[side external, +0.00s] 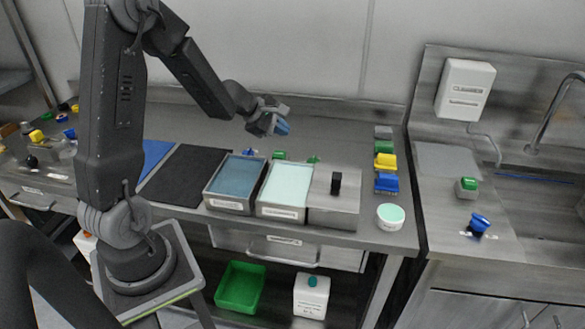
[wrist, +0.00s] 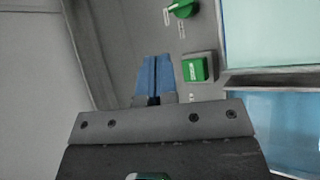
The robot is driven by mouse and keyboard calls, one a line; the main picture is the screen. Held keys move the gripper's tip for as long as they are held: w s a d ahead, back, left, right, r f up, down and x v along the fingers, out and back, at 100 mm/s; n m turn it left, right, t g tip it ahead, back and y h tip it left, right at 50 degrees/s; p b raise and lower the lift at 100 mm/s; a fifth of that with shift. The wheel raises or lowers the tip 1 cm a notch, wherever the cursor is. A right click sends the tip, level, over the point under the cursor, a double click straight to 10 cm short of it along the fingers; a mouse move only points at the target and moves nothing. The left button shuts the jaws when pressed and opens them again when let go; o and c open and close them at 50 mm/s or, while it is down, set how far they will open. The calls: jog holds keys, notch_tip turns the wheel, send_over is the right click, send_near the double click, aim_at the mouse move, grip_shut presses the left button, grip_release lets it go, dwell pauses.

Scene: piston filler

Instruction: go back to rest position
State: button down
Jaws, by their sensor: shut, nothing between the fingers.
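My gripper (side external: 282,127) is raised in the air above the back of the steel counter, behind the trays, in the side view. Its blue fingers also show in the wrist view (wrist: 155,75), closed together with nothing between them. Below it in the wrist view are a green square button (wrist: 194,69) and a green rotary knob (wrist: 181,8) on the grey panel. My gripper is apart from the things around it.
A tray with a blue surface (side external: 236,176) and a tray with a pale green surface (side external: 286,187) stand on the counter. A steel box with a black knob (side external: 336,183) is beside them. Coloured blocks (side external: 386,161) and a round cup (side external: 390,217) are at right. The air around my gripper is free.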

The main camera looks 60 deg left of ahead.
jog(key=s+d+r+m+g+h, duration=0.1)
jog(key=s+d+r+m, duration=0.3)
jog(key=d+r+m, duration=0.45)
jog(key=s+d+r+m+g+h, duration=0.2)
jog(key=s+d+r+m, duration=0.3)
jog(key=d, duration=0.7)
jog(key=s+d+m+y, duration=0.1)
jog(key=s+m+y, duration=0.4)
jog(key=s+m, duration=0.5)
jog(key=s, duration=0.3)
jog(key=shift+d+f+m, duration=0.2)
jog(key=shift+d+m, duration=0.05)
jog(key=shift+m, duration=0.1)
jog(key=shift+w+r, duration=0.1)
jog(key=shift+w, duration=0.05)
